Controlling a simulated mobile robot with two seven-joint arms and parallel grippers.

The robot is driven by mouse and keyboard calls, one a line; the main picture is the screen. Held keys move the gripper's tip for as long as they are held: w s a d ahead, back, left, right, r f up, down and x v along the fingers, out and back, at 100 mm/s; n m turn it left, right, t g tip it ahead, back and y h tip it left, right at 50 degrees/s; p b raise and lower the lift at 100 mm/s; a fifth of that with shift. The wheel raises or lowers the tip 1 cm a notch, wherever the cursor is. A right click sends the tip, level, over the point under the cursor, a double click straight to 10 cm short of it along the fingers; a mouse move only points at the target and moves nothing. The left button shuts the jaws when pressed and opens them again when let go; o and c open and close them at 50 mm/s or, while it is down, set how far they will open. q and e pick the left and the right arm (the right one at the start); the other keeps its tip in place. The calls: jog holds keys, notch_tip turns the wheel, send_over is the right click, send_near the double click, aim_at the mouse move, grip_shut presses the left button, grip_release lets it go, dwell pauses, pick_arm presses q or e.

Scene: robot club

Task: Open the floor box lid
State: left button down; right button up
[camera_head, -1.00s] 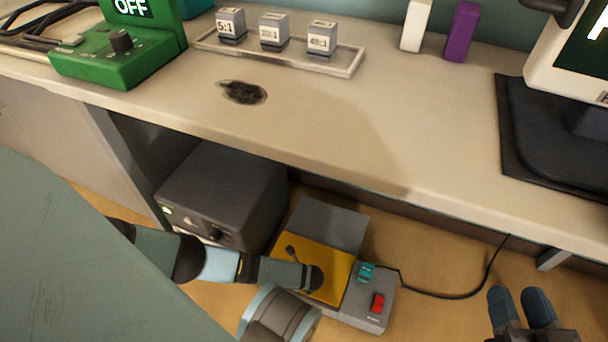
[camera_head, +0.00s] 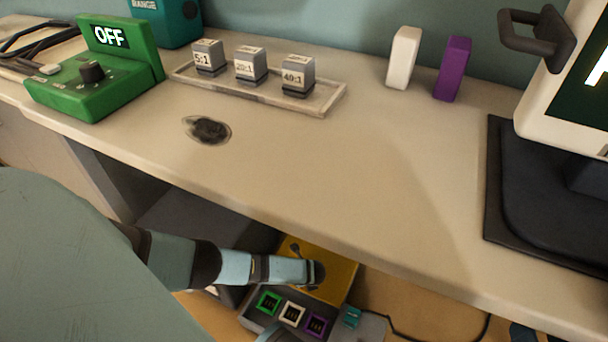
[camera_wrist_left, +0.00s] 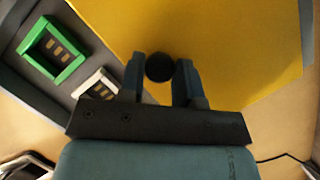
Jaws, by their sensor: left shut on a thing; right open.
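The floor box (camera_head: 262,322) is on the floor under the bench, partly hidden by the bench edge and my arm. In the left wrist view the lid (camera_wrist_left: 235,45) fills the upper right, beside the green socket (camera_wrist_left: 52,48) and white socket (camera_wrist_left: 98,84). My left gripper (camera_wrist_left: 160,75) is shut on the lid's round black knob (camera_wrist_left: 159,67). My right gripper (camera_head: 522,333) barely shows at the bottom right edge; it is open and looks empty.
The bench top (camera_head: 340,170) overhangs the box. A dark case (camera_head: 205,222) stands under the bench. A black cable (camera_head: 440,338) crosses the floor.

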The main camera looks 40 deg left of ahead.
jog(key=shift+f, duration=0.1)
pick_arm(q)
jog(key=c, duration=0.8)
grip_release()
